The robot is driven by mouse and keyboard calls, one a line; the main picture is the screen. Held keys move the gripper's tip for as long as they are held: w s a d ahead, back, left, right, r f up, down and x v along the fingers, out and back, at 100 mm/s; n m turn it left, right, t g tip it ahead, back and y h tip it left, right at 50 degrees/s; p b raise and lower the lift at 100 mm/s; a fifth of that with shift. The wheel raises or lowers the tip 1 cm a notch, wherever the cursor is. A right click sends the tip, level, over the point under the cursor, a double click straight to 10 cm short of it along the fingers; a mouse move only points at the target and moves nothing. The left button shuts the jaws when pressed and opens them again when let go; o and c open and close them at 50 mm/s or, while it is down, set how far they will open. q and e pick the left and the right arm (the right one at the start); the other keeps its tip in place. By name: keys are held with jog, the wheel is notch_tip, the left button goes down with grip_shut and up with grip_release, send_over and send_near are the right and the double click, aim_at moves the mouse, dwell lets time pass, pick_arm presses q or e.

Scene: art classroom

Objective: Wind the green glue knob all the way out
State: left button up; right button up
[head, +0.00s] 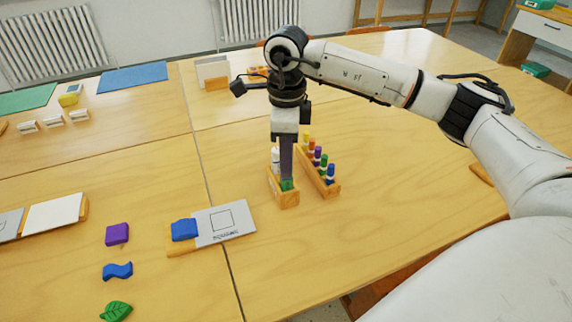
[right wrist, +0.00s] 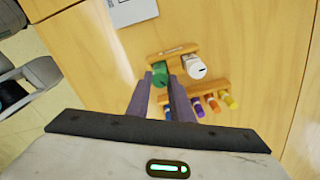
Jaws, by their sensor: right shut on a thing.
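The green glue knob (head: 287,185) sits at the near end of a small wooden holder (head: 289,202) on the table. It also shows in the right wrist view (right wrist: 160,69), between the fingertips. My right gripper (head: 287,178) points straight down over the holder and is shut on the green knob. In the head view its fingers hide most of the knob. A white glue piece (right wrist: 194,66) stands beside it in the same holder. How far the knob is wound out cannot be told. My left gripper is not in view.
A wooden rack (head: 331,190) of several colored bottles stands close to the right of the holder. A card with a drawn square (head: 222,222) and a blue block (head: 184,230) lie to the left. The table (head: 420,150) right of the rack is clear.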

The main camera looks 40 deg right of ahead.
jog(key=m+p, duration=0.1)
jog(key=m, duration=0.5)
jog(key=shift+r, duration=0.1)
jog(key=m+p, duration=0.1)
jog(key=m, duration=0.4)
jog(key=shift+m+p, duration=0.3)
jog(key=shift+p, duration=0.05)
jog(key=o, duration=1.5)
